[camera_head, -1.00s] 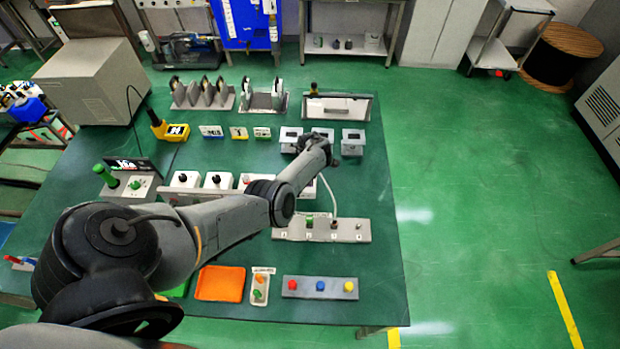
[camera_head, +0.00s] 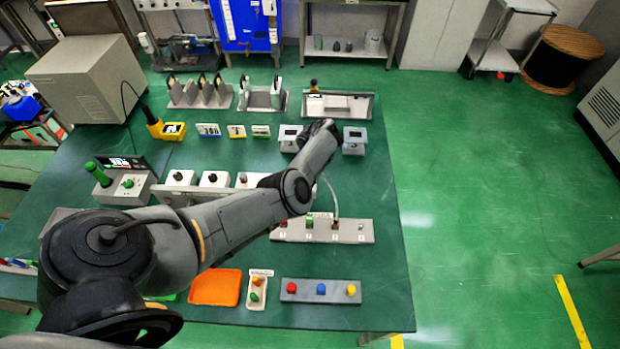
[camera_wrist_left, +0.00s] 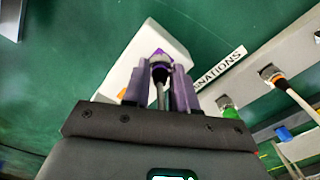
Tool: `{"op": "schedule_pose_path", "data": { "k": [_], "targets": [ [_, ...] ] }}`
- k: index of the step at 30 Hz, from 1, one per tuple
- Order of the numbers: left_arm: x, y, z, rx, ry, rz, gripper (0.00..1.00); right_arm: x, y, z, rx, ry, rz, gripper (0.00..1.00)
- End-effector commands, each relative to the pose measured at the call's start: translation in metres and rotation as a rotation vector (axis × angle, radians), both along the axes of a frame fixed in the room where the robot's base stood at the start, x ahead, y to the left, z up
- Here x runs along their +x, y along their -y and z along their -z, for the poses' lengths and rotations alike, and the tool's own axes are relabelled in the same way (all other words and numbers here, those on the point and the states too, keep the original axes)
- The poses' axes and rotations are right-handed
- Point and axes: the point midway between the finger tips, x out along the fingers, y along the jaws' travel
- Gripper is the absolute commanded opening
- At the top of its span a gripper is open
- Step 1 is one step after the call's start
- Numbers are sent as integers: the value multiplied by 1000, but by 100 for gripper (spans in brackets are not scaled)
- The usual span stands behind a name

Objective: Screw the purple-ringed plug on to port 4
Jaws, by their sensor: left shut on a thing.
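My left gripper (camera_wrist_left: 160,80) is shut on the purple-ringed plug (camera_wrist_left: 160,54), gripping it between its two fingers in the wrist view. In the head view my left arm's forearm hides the gripper and the plug. The grey port strip (camera_head: 346,238) lies right of centre on the bench. Port 4 (camera_head: 361,228), at its right end, is bare metal. Port 3 (camera_head: 335,224) carries a cable, port 2 (camera_head: 309,223) a green cap and port 1 (camera_head: 283,222) a red one. The strip also shows at the right of the wrist view (camera_wrist_left: 297,67). My right gripper is not in view.
A white block (camera_wrist_left: 127,62) lies behind the plug in the wrist view, beside a lettered label (camera_wrist_left: 219,66). In front of the strip are a bar with coloured knobs (camera_head: 305,290), a small tray (camera_head: 257,301) and an orange tray (camera_head: 216,287). A pale cable rises from port 3.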

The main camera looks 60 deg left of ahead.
Motion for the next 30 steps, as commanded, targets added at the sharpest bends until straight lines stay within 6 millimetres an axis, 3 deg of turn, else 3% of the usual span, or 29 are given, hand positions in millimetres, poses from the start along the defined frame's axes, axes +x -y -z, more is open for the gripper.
{"op": "schedule_pose_path", "data": {
  "k": [10,26,27,30],
  "targets": [
    [0,1,1,-1,1,-152,0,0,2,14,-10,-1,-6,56],
    [0,0,0,0,0,-179,0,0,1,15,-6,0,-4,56],
    [0,0,0,0,0,-179,28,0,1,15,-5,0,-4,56],
    [0,0,0,0,0,-178,44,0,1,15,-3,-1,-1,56]
  ]
}}
